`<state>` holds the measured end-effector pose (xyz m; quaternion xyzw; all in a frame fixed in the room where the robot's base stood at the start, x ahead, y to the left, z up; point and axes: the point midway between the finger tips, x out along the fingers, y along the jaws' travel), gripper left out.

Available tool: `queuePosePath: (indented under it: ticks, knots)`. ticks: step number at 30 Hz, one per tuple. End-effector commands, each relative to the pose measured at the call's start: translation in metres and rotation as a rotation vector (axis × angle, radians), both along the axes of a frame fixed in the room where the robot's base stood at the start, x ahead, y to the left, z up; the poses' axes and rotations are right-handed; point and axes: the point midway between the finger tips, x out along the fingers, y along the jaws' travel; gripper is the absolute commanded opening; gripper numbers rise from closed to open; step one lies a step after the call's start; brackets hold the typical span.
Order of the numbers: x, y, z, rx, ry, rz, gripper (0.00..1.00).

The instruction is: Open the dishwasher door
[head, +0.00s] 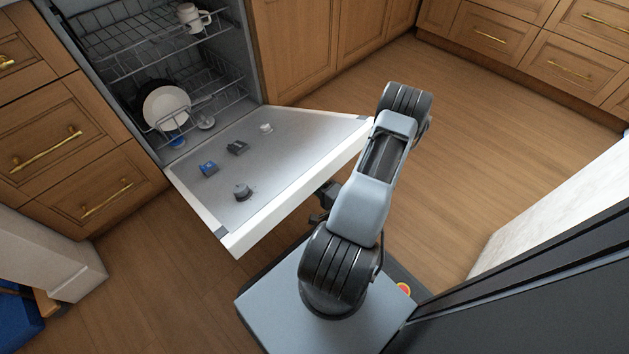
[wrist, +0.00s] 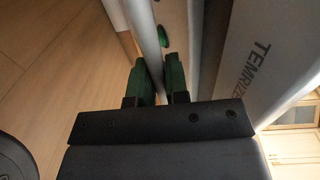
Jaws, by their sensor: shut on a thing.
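The dishwasher door (head: 285,165) is hinged down, its inner face up and its outer edge a little above the floor. In the wrist view, my gripper (wrist: 159,80) has its green-padded fingers closed on a pale bar, the door handle (wrist: 146,35), one finger on each side. In the head view, my gripper (head: 325,195) is mostly hidden at the door's outer edge, beside my arm. The open dishwasher (head: 245,50) shows its inside behind the door.
A white plate (head: 166,106) stands in the lower rack, and a white mug (head: 190,17) is in the upper rack. Wooden drawers (head: 70,150) flank the left side. Open wooden floor (head: 480,120) lies to the right. A dark panel (head: 540,270) is at the lower right.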

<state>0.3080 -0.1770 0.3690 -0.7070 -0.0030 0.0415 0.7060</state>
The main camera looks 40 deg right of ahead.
Motion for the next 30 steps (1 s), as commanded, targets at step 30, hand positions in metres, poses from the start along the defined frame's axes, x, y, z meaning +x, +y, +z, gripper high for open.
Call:
queuePosePath:
  ticks: [30]
  knots:
    - [-0.0007, 0.0, -0.0031, 0.0, 0.001, 0.001, 0.4]
